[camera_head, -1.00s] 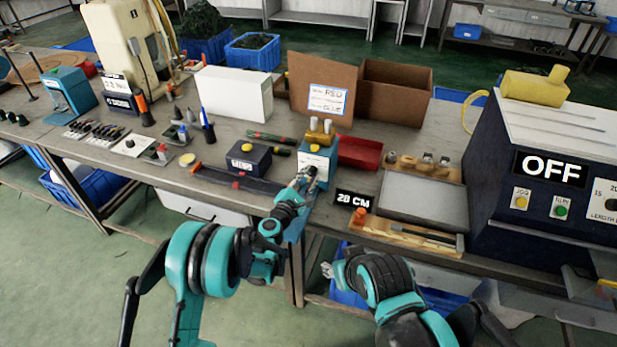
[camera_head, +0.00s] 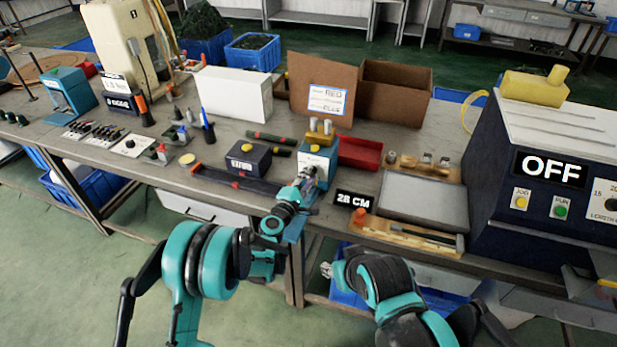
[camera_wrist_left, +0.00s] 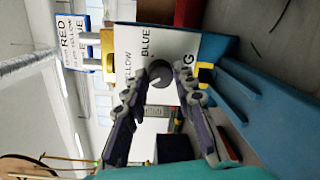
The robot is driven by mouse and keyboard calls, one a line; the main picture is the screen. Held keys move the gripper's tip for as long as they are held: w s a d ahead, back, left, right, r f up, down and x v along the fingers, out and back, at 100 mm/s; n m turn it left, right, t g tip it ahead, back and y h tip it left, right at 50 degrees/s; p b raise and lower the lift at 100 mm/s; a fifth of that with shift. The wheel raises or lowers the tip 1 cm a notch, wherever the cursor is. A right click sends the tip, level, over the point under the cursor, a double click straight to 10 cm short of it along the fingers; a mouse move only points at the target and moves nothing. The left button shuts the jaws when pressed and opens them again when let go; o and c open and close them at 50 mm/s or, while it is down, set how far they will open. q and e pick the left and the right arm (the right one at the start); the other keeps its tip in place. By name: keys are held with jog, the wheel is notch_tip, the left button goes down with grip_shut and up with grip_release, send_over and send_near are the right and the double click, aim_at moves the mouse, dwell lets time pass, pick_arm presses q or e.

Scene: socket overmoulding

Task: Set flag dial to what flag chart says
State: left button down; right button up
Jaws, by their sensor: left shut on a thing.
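The flag dial is a dark round knob (camera_wrist_left: 162,84) on the white face of a blue box (camera_head: 318,158). In the left wrist view, BLUE and part of YELLOW are readable on that face. My left gripper (camera_head: 309,179) is at this face, its fingers (camera_wrist_left: 163,84) closed on opposite sides of the knob. The knob's pointer direction is unclear. The flag chart (camera_head: 327,100) is a white card on a brown board; RED and BLUE can be made out, and it also shows in the left wrist view (camera_wrist_left: 72,42). My right gripper (camera_head: 327,269) hangs before the table, its fingers too small to judge.
A dark box with a yellow button (camera_head: 248,160) stands left of the dial box. A red tray (camera_head: 360,152) is behind it to the right. A 28 CM sign (camera_head: 353,199) and a grey tray (camera_head: 424,199) lie to the right, before a machine reading OFF (camera_head: 550,168).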

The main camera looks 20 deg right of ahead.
pick_arm(q)
jog(key=m, duration=0.6)
jog(key=shift+y, duration=0.4)
dwell(0.3)
jog(key=c, duration=1.2)
grip_release()
jog(key=shift+d, duration=0.1)
jog(key=v, duration=1.2)
